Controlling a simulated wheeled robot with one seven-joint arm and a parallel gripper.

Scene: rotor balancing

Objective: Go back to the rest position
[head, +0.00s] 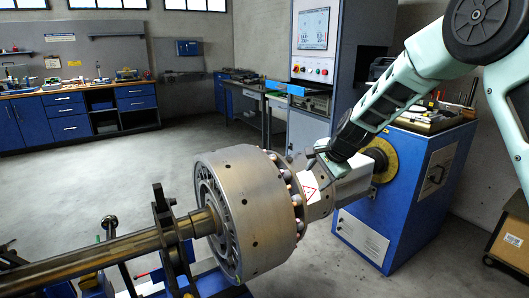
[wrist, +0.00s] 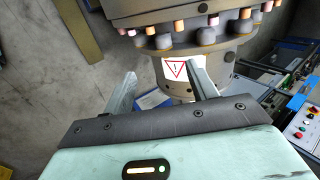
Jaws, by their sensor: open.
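My gripper (wrist: 163,72) is open, with its two fingers apart and nothing between them. In the wrist view its fingertips point toward the warning label (wrist: 174,69), a white sticker with a red triangle, on the rotor's neck. In the head view my gripper (head: 318,163) is close to the shaft section just right of the large grey metal rotor (head: 252,225). Whether the fingers touch the metal cannot be told. The rotor also shows at the top of the wrist view (wrist: 180,14), with a ring of round-headed bolts (wrist: 205,36).
The rotor's long shaft (head: 90,251) runs left through a dark support (head: 168,235). A blue drive cabinet (head: 420,190) stands right, with a cardboard box (head: 510,245) beside it. A control cabinet (head: 312,70) and workbenches (head: 75,115) stand behind. Open floor (head: 110,175) lies between.

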